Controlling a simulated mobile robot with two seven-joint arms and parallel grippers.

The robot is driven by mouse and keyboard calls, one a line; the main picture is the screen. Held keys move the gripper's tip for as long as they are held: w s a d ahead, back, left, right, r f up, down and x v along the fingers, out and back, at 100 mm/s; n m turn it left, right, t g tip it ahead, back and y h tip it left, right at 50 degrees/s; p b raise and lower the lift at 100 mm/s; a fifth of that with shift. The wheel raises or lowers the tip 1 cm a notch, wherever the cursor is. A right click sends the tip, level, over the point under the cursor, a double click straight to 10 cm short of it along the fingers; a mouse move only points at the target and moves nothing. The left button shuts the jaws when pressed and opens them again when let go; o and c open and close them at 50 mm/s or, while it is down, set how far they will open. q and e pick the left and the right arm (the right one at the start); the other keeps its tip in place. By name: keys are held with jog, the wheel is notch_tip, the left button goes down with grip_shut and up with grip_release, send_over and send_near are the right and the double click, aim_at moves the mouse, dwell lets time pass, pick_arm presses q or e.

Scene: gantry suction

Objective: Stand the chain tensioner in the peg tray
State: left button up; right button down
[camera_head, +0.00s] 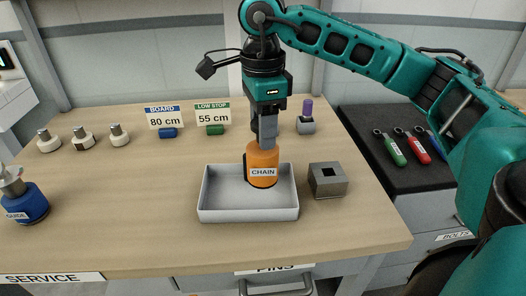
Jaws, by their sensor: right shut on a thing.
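The chain tensioner is an orange cylinder (262,158) with a white label reading CHAIN. It is upright, over or in the right half of a shallow light-grey tray (220,214) at the table's middle. I cannot tell if its base touches the tray floor. My right gripper (266,143) comes down from above and is shut on the top of the chain tensioner. No pegs show in the tray. My left gripper does not show.
A grey block with a square hole (328,181) stands just right of the tray. A blue GUIDE part (25,205) is at the far left. Small signs (165,117) and several white knobs (83,139) stand farther back. Coloured tools (415,148) lie on a dark top at right. The table left of the tray is clear.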

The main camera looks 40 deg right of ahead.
notch_tip(320, 180, down, 4)
jog(key=shift+f, duration=0.45)
jog(key=c, duration=0.6)
grip_release()
jog(key=shift+b, duration=0.3)
jog(key=shift+o, duration=0.2)
jog(key=shift+r, duration=0.25)
notch_tip(320, 180, up, 12)
jog(key=shift+f+p, duration=0.1)
jog(key=shift+p, duration=0.95)
